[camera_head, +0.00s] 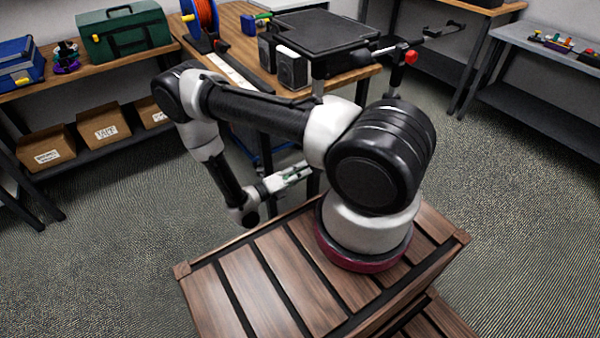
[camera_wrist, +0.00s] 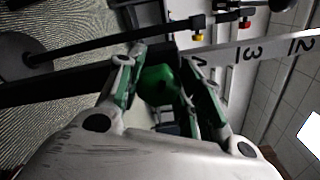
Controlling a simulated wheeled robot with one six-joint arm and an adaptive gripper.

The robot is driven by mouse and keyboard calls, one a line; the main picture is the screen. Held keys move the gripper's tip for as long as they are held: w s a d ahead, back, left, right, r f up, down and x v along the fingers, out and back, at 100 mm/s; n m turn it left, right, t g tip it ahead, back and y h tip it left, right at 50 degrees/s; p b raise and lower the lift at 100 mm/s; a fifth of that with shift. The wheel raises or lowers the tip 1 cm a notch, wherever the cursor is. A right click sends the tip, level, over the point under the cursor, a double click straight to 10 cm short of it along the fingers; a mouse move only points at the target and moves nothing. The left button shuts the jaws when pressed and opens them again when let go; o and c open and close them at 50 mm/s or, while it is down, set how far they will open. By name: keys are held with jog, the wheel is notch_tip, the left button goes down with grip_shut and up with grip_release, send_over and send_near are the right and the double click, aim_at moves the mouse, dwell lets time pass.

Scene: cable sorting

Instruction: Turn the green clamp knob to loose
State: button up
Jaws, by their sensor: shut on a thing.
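The green clamp knob (camera_wrist: 158,84) shows in the wrist view between the two fingers of my gripper (camera_wrist: 162,60). The fingers have green inner pads and are shut on the knob. A dark bar runs across behind it, and the knob's turned position cannot be told. In the head view my gripper (camera_head: 303,172) is low beside the workbench, under my arm. The knob cannot be made out there.
The wrist view shows a numbered white strip (camera_wrist: 270,46) close by. Carpet floor (camera_head: 120,185) is free at left.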

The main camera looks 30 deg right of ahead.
jog(key=n, duration=0.3)
jog(key=shift+f+n, duration=0.1)
jog(key=shift+n, duration=2.1)
jog(key=shift+w, duration=0.1)
jog(key=o, duration=1)
jog(key=a, duration=1.2)
jog(key=shift+s, duration=0.25)
